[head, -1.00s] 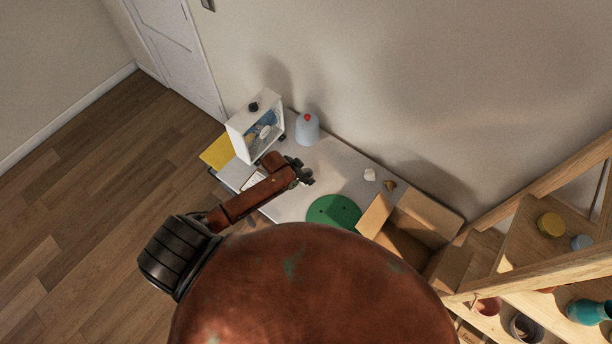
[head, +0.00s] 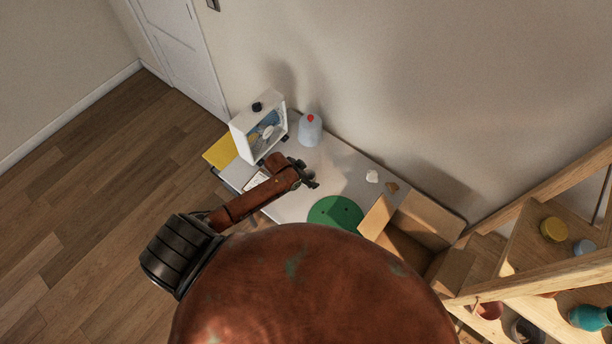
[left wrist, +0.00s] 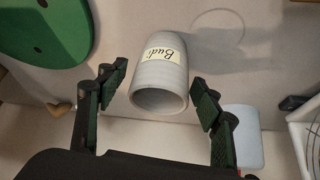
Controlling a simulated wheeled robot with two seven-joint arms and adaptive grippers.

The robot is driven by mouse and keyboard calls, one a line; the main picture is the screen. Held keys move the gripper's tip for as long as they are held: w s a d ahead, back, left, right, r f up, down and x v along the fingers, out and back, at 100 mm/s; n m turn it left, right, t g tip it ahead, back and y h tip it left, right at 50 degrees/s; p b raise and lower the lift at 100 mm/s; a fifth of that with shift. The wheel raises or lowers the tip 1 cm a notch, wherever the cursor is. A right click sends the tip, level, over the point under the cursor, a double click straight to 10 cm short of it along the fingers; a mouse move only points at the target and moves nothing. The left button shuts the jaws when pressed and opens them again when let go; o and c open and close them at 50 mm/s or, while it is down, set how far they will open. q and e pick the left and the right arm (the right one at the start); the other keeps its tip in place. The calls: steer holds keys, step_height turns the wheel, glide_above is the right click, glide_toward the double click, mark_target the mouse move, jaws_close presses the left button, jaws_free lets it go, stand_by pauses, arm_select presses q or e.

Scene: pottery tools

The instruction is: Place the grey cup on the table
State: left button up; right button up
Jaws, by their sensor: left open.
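The grey cup (left wrist: 160,85) with a cream label reading "Budi" shows in the left wrist view, over the table. Its open rim faces the lower part of that picture. My left gripper (left wrist: 160,95) is open, with one finger on each side of the cup and gaps between. In the head view my left gripper (head: 308,177) is over the table (head: 291,207), between the bottle and the green disc. I cannot make out the cup there; the gripper seems to hide it. My right gripper is not in view.
A white fan box (head: 243,139) and a bottle with a red cap (head: 310,132) stand at the back left. A green disc (head: 335,213) lies nearer. Wooden shelves (head: 530,275) stand further right.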

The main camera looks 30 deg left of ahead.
arm_select(q)
steer(key=v, duration=1.2)
stand_by(0.9)
